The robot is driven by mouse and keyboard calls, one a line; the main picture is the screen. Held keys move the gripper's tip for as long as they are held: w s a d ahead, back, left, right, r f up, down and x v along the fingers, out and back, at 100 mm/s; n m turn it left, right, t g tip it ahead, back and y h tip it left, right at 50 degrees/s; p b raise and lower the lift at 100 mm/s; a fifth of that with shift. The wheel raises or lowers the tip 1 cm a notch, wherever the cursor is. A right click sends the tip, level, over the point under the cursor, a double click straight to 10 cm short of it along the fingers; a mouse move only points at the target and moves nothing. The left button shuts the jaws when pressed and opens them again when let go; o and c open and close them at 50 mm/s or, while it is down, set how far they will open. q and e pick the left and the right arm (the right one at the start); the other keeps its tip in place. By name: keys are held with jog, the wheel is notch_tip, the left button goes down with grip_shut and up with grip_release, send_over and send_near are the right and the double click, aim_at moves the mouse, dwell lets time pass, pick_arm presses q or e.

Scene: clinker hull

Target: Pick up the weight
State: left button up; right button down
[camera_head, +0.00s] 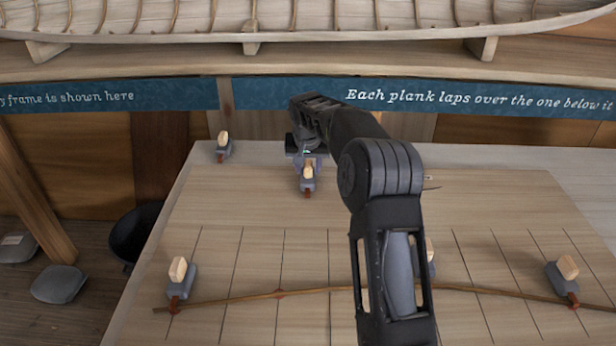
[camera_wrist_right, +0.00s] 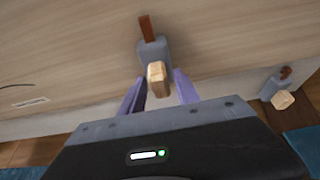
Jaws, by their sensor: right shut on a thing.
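A grey weight with a pale wooden knob and a brown tip (camera_head: 308,184) is at the far part of the board. My right gripper (camera_head: 305,158) is at this weight, reaching over from the near side. In the right wrist view the same weight (camera_wrist_right: 153,52) stands between the two purple fingers, which are shut on it. I cannot tell whether it touches the board. My left gripper is not in view.
More weights stand at the board's back left (camera_head: 223,148), front left (camera_head: 181,279) and front right (camera_head: 564,279); another is partly behind my arm. A thin bent batten (camera_head: 235,298) lies across the front. A blue lettered strip (camera_head: 480,97) and planked hull (camera_head: 350,20) are behind.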

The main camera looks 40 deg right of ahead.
aim_at(308, 165)
dwell(0.3)
jog(key=shift+r, duration=0.1)
jog(key=shift+w+r, duration=0.1)
jog(key=shift+r, duration=0.05)
jog(key=shift+r, duration=0.3)
notch_tip(308, 165, up, 9)
jog(key=shift+r+b, duration=0.1)
jog(key=shift+b, duration=0.45)
dwell(0.4)
